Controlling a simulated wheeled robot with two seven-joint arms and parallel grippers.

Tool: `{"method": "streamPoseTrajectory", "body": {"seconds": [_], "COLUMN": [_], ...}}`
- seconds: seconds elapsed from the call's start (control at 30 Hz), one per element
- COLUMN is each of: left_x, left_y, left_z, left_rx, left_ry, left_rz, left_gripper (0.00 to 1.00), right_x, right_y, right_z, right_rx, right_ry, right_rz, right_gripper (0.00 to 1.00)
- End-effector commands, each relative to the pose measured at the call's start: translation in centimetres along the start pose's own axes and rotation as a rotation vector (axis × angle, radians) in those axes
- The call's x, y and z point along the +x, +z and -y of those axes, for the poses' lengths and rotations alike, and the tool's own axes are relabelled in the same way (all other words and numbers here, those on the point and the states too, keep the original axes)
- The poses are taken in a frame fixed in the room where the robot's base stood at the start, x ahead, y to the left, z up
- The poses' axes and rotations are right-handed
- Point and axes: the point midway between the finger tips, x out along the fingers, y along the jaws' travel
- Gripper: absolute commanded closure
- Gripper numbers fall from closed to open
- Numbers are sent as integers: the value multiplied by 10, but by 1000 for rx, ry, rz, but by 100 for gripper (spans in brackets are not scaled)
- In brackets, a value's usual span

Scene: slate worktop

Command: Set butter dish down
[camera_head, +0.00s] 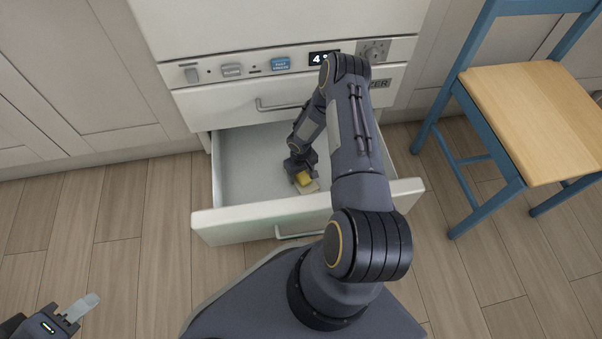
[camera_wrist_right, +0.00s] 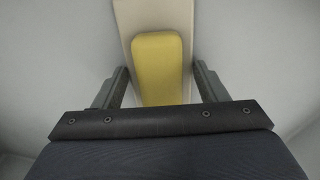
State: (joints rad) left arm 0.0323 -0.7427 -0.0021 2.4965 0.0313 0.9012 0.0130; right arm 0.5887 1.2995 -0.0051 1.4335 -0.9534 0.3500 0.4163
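The butter dish is a pale cream slab (camera_head: 312,188) with a yellow block of butter (camera_head: 304,177) on it. It is low inside the open drawer (camera_head: 250,212). My right gripper (camera_head: 303,172) is over it, pointing down.
The drawer floor (camera_head: 243,165) is clear left of the dish. My right arm hides part of the drawer's right side. A closed drawer front (camera_head: 225,104) is above it. A blue chair with a wooden seat (camera_head: 540,110) stands at the right.

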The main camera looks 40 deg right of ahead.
Motion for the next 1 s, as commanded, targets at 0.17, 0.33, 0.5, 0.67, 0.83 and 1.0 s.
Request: {"method": "streamPoseTrajectory", "body": {"seconds": [0.17,0.33,0.5,0.67,0.83,1.0], "left_x": [0,0,-6,-17,-31,-42], "left_y": [0,0,-3,-8,-16,-21], "left_z": [0,0,-3,-8,-14,-19], "left_rx": [0,0,0,0,0,0], "left_ry": [0,0,0,0,0,0], "left_rz": [0,0,0,0,0,0], "left_gripper": [64,64,64,64,64,64], "right_x": [0,0,-6,-33,-72,-103], "right_y": [0,0,0,-1,-1,0], "right_z": [0,0,0,-1,-1,0], "right_rx": [0,0,0,-1,-1,0], "right_ry": [0,0,0,2,2,1], "right_rz": [0,1,1,-2,-2,-1], "right_gripper": [13,13,13,13,13,13]}}
